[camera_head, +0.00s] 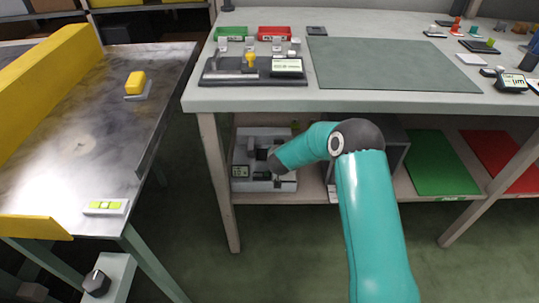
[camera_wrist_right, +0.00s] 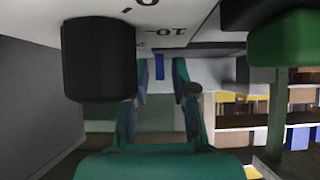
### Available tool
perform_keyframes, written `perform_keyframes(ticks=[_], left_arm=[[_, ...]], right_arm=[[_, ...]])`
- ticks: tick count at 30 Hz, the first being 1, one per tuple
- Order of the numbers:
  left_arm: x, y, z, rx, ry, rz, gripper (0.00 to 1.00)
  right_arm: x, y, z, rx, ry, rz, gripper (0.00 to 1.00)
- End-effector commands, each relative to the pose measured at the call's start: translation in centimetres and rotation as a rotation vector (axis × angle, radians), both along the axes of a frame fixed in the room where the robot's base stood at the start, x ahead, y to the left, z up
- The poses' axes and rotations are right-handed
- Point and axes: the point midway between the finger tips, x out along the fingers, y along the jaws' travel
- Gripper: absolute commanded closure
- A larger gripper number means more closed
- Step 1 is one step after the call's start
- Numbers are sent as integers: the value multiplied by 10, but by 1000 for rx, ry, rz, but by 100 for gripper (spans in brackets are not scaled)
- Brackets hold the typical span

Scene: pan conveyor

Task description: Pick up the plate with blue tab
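The blue tab (camera_wrist_right: 159,67) shows in the right wrist view as a small upright strip against a pale grey surface. The outline of its plate cannot be told apart from that surface. My right gripper (camera_wrist_right: 160,78) is open, with one finger on each side of the tab; I cannot tell whether they touch it. In the head view my teal right arm reaches to a light grey unit (camera_head: 242,146) on the lower shelf, and the blue tab cannot be made out. My left gripper is not in view.
A black cylinder (camera_wrist_right: 98,60) stands close on the left in the wrist view, near printed numbers. The tabletop (camera_head: 258,99) is above the shelf. Green (camera_head: 436,160) and red (camera_head: 497,155) panels lie on the shelf's right. A metal conveyor table (camera_head: 85,125) stands left.

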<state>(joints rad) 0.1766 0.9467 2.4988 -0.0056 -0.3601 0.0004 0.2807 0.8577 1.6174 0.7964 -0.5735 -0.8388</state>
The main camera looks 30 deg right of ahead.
Motion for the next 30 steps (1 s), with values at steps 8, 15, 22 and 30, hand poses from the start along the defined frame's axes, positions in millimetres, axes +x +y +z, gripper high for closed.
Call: perform_keyframes(ticks=[8,15,22,30], left_arm=[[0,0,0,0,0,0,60],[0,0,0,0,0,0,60],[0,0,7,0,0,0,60],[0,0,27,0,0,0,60]], right_arm=[[0,1,0,0,0,1,100],[0,1,1,-1,-1,1,100],[-2,3,9,-1,-1,3,100],[-2,3,44,-1,-3,2,100]])
